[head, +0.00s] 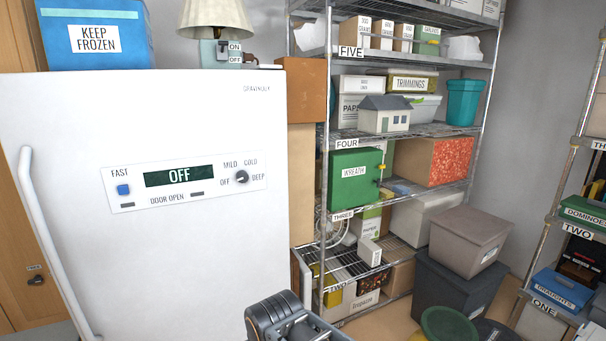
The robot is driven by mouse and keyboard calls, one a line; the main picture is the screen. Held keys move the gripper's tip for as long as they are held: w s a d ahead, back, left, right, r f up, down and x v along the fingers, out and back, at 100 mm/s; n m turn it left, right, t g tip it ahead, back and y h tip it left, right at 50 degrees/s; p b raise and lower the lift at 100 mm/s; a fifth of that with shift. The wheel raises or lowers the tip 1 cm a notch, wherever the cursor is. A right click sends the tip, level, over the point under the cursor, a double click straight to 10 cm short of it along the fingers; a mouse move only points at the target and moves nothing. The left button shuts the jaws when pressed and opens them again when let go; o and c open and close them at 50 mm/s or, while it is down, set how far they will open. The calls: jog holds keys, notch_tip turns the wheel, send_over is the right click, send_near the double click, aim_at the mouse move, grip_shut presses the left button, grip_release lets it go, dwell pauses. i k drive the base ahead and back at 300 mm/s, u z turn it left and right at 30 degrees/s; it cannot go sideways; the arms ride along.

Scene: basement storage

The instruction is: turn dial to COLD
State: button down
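The dial (242,177) is a small dark round knob on the white control panel (215,185) of a white freezer (90,240). The labels OFF, MILD, COLD and DEEP stand around it. The dial's pointer is too small to read for sure. The panel's display (179,176) reads OFF. A blue FAST button (123,189) sits at the panel's left. A dark part of my arm shows at the bottom middle, below and right of the dial and well apart from it. My gripper's fingertips are not seen.
A blue KEEP FROZEN box (95,60) and a lamp (216,20) stand on the freezer. The freezer's white handle (48,240) runs down its left side. A loaded metal shelf (440,131) stands to the right. Lidded bins (468,240) stand on the floor beside it.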

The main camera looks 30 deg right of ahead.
aim_at(241, 176)
jog(key=z, duration=0.1)
jog(key=k, duration=0.75)
jog(key=u, duration=3.7)
jog(key=i, duration=0.15)
jog(key=z, duration=2.25)
jog(key=i, duration=1.05)
jog(key=z, duration=1.1)
jog(key=i, duration=0.95)
jog(key=z, duration=0.9)
